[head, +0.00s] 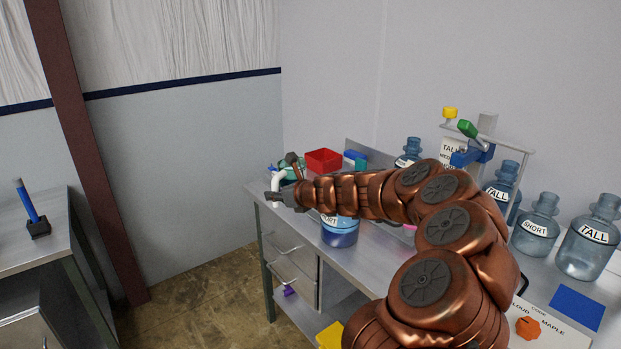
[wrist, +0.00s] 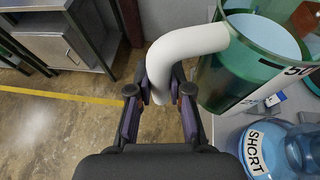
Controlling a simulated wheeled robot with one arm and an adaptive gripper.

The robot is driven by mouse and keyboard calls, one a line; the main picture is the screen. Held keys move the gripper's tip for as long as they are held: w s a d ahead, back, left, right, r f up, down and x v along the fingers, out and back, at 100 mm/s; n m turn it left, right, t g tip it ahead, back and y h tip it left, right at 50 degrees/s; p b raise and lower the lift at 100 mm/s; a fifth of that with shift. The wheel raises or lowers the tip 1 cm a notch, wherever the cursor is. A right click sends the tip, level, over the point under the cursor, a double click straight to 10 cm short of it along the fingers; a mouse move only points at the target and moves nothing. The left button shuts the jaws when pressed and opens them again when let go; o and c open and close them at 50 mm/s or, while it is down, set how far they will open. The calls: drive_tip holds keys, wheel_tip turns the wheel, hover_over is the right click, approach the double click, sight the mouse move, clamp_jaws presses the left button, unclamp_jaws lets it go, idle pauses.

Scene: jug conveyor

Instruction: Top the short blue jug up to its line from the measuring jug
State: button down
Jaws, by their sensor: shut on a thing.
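The green measuring jug (wrist: 222,75) fills the upper right of the wrist view, with a pale blue surface inside and part of a "50" mark. Its white handle (wrist: 190,44) curves down between the fingers of my gripper (wrist: 157,103), which is shut on it. In the head view my gripper (head: 285,196) is at the bench's left end, by the white handle (head: 277,184); the arm hides much of the jug. The short blue jug (head: 340,236) stands on the bench below my arm. It also shows in the wrist view (wrist: 298,150), right of the gripper, its line not readable.
A red bin (head: 323,159) stands at the back of the steel bench (head: 368,268). Short (head: 535,232) and tall (head: 588,246) jugs stand at the right. A rack with a green-tipped lever (head: 468,128) is behind my arm. Another bench (head: 32,249) is at the far left.

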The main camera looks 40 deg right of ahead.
drive_tip(key=s+d+r+m+t+y, duration=0.2)
drive_tip(key=s+d+y, duration=0.2)
drive_tip(key=s+d, duration=0.2)
drive_tip(key=shift+s+d+r+y+b, duration=0.15)
drive_tip(key=shift+s+d+y+b, duration=0.05)
drive_tip(key=shift+s+y+b, duration=0.25)
idle(0.8)
drive_tip(key=shift+r+p, duration=0.1)
drive_tip(key=shift+p, duration=0.2)
